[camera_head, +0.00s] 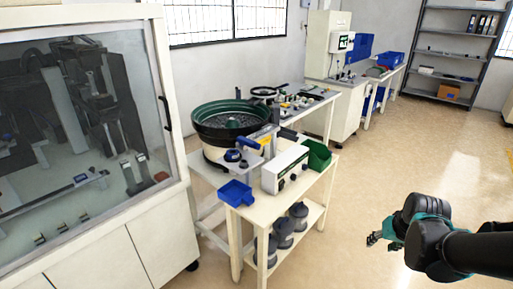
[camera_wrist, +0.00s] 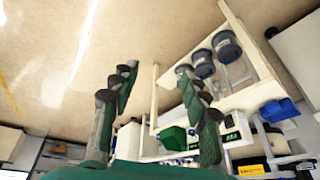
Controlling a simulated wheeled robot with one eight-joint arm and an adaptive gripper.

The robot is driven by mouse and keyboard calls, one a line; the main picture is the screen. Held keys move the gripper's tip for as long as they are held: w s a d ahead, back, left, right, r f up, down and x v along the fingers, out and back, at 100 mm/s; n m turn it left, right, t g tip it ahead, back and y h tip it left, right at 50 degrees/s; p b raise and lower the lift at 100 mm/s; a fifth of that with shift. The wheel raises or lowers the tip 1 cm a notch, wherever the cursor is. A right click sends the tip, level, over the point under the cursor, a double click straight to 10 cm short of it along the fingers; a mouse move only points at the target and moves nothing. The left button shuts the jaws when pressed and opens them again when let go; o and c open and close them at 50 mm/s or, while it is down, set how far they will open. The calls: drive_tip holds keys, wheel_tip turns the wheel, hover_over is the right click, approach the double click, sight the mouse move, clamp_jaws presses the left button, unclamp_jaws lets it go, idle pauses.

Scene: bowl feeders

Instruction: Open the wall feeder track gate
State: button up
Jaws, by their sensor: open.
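A bowl feeder with a dark green bowl (camera_head: 230,132) stands on a white bench left of centre in the head view. A blue and yellow track area (camera_head: 262,135) lies at its right side; I cannot make out a gate on it or tell its state. Further equipment (camera_head: 305,98) stands on the bench behind, too small to identify. My gripper (camera_head: 374,238) is over open floor at the right, well apart from the benches. In the wrist view my gripper (camera_wrist: 156,72) is open, with nothing between its fingers.
A white control box (camera_head: 285,168), a blue bin (camera_head: 235,193) and a green bin (camera_head: 318,155) sit on the near bench. Grey containers (camera_head: 283,232) stand on its lower shelf. A glazed machine cabinet (camera_head: 90,130) fills the left. The floor at centre right is clear.

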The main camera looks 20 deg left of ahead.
drive_tip(key=w+a+r+n+y, duration=0.25)
drive_tip(key=w+a, duration=0.25)
drive_tip(key=a, duration=0.3)
drive_tip(key=w+a+r+n+y, duration=0.25)
drive_tip(key=w+a+y, duration=0.2)
drive_tip(key=a, duration=0.45)
drive_tip(key=n+t+y, duration=0.2)
drive_tip(key=n+y, duration=0.3)
drive_tip(key=y, duration=0.4)
approach(259, 147)
drive_tip(key=x, duration=1.1)
clamp_jaws()
